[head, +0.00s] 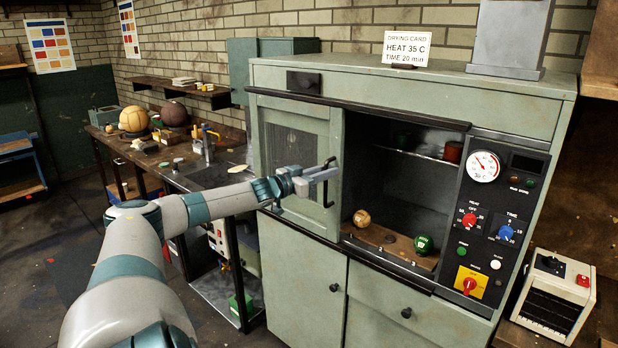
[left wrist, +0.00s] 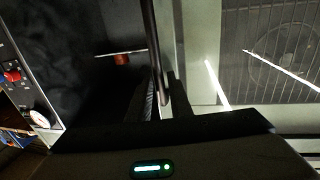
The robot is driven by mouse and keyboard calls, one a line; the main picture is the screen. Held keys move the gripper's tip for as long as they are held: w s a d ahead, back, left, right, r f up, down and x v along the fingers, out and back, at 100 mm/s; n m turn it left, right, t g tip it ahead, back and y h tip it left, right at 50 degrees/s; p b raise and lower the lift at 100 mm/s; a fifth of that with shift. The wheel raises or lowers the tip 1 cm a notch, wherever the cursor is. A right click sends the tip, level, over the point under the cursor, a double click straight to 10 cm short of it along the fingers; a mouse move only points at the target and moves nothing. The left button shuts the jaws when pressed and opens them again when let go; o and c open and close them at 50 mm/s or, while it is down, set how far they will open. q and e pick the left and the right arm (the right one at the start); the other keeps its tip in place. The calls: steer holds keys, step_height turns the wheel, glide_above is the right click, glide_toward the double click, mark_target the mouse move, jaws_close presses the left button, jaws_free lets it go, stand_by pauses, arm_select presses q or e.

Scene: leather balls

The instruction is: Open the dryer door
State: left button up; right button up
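The dryer (head: 420,88) is a pale green cabinet. Its sliding door (head: 294,140), with a mesh window, stands at the left side, and the right side of the chamber is uncovered. The door's dark upright handle (head: 328,195) is at the door's right edge. My left gripper (head: 328,174) is at this handle. In the left wrist view the handle (left wrist: 152,40) runs between the fingers (left wrist: 162,100), which appear closed around it. A tan ball (head: 362,218) and a green ball (head: 424,245) sit inside on a wooden board. My right gripper is not in view.
A control panel (head: 490,215) with dials and knobs is right of the chamber. A card (head: 407,46) stands on top. A workbench (head: 190,165) with balls and tools is at the left. A small cream device (head: 553,295) stands at the lower right.

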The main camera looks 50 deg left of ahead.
arm_select(q)
steer(key=shift+s+f, duration=0.1)
steer(key=shift+s, duration=0.15)
steer(key=s+p, duration=0.4)
steer(key=s, duration=1.2)
steer(key=shift+s+d, duration=0.35)
steer(key=shift+s, duration=0.05)
stand_by(0.7)
stand_by(0.6)
